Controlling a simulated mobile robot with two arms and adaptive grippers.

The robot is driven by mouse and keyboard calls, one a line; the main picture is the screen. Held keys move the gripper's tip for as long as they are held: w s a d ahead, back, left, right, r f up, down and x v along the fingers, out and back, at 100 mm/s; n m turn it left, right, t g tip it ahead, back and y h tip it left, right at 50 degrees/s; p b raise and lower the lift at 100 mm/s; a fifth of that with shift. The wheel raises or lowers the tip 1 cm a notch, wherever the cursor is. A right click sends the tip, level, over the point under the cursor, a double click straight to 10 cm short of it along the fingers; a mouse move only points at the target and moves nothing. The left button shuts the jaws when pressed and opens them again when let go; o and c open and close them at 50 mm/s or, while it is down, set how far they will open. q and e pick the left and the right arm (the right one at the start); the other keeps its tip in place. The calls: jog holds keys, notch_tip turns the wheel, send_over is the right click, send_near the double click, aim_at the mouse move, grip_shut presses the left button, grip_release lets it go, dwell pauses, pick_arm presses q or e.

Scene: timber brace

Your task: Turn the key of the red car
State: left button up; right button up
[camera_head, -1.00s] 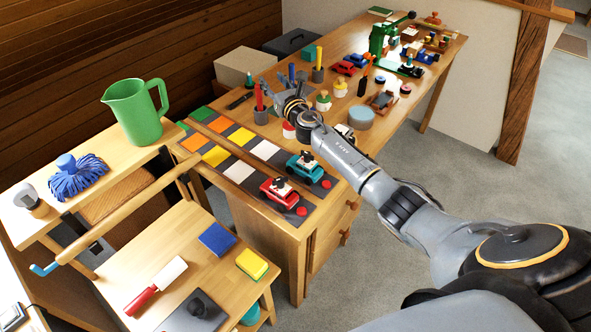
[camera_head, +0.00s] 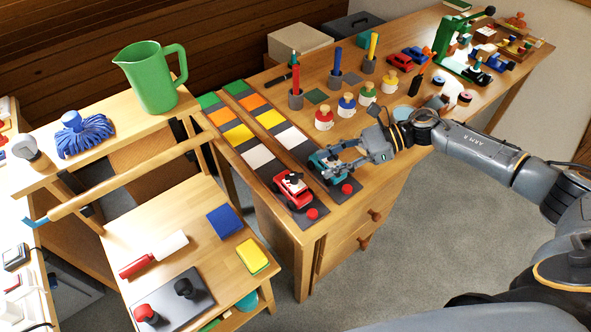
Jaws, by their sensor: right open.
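The red car (camera_head: 291,194) stands at the near end of a grey mat on the desk, with a small dark and white piece, perhaps its key, on top. A teal car (camera_head: 318,168) stands just right of it in the neighbouring lane. My right gripper (camera_head: 338,162) is open, with its fingers pointing left over the teal car, partly covering it. It is to the right of the red car and apart from it. I cannot tell whether its fingers touch the teal car. My left gripper is not in view.
Red buttons (camera_head: 312,214) sit in front of the cars. A wooden strip (camera_head: 245,148) runs along the mat between the lanes. Coloured bottles (camera_head: 346,106) and pen holders stand behind the gripper.

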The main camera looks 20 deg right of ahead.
aim_at(295, 174)
jog(key=p+x, duration=0.2)
jog(key=x, duration=0.7)
jog(key=shift+r, duration=0.1)
jog(key=shift+a, duration=0.2)
jog(key=shift+c, duration=0.5)
grip_shut()
